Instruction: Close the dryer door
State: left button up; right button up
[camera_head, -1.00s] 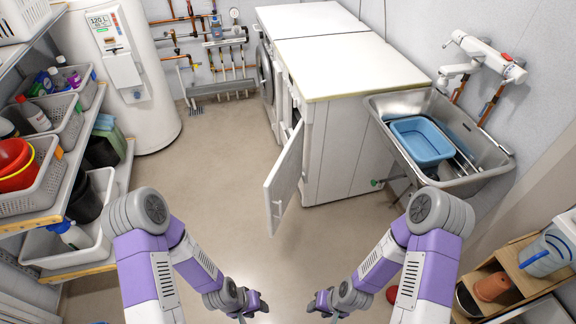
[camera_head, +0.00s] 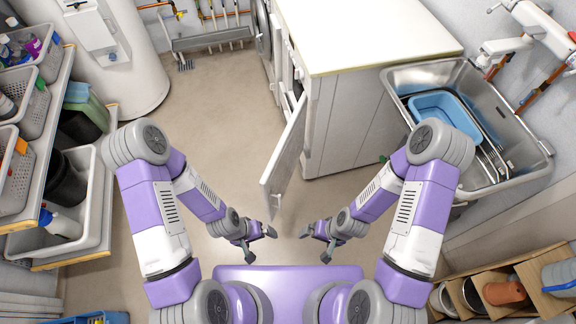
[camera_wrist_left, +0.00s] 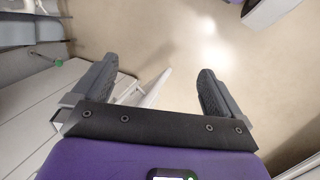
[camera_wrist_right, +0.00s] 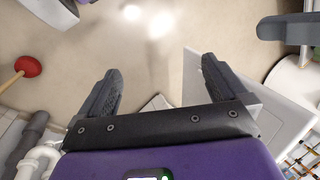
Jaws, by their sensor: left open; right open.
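The dryer door (camera_head: 286,150) is a white panel. In the head view it stands swung open from the front of the white-topped machine (camera_head: 318,95), with a small handle (camera_head: 276,202) near its lower free edge. My left gripper (camera_head: 259,244) is open and empty, nearer to me than the door's free edge and apart from it. My right gripper (camera_head: 315,244) is open and empty, to the right of the left one and also apart from the door. Both wrist views show spread fingers with nothing between them: left (camera_wrist_left: 157,85), right (camera_wrist_right: 162,80). The machine's inside is mostly hidden.
A steel sink (camera_head: 520,150) with a blue basin (camera_head: 445,112) stands right of the machine. Shelves with grey bins (camera_head: 85,215) line the left, and a white tank (camera_head: 120,60) stands behind. A wooden rack (camera_head: 470,290) is at lower right. The floor (camera_head: 205,120) left of the door is clear.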

aim_at(276, 176)
jog(key=u, duration=0.75)
jog(key=k, duration=0.75)
jog(key=z, duration=0.75)
jog(key=i, duration=0.55)
jog(key=z, duration=0.05)
